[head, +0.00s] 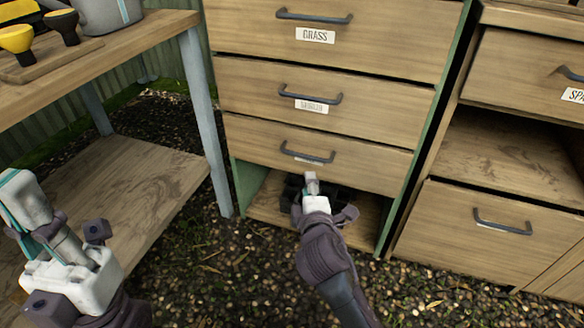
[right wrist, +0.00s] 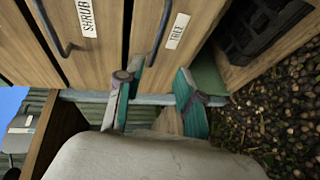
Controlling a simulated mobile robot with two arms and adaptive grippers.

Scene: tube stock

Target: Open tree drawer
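The tree drawer (head: 360,162) is the lowest of the three wooden drawers in the middle cabinet and looks shut. Its dark bar handle (head: 307,154) partly covers its label. In the right wrist view the label (right wrist: 177,31) reads TREE, beside the handle (right wrist: 160,35). My right gripper (head: 312,183) is just below this handle, in front of the open shelf space. Its two teal-padded fingers (right wrist: 155,95) are apart with nothing between them, and they do not reach around the handle. My left gripper (head: 45,215) is at the lower left, away from the cabinet; its finger opening is unclear.
Above are the shrub drawer (head: 375,104) and the grass drawer (head: 400,40), both shut. A dark crate (head: 345,197) sits on the bottom shelf behind my right gripper. A workbench (head: 120,40) stands at left, another cabinet (head: 500,230) at right. Gravel ground lies in front.

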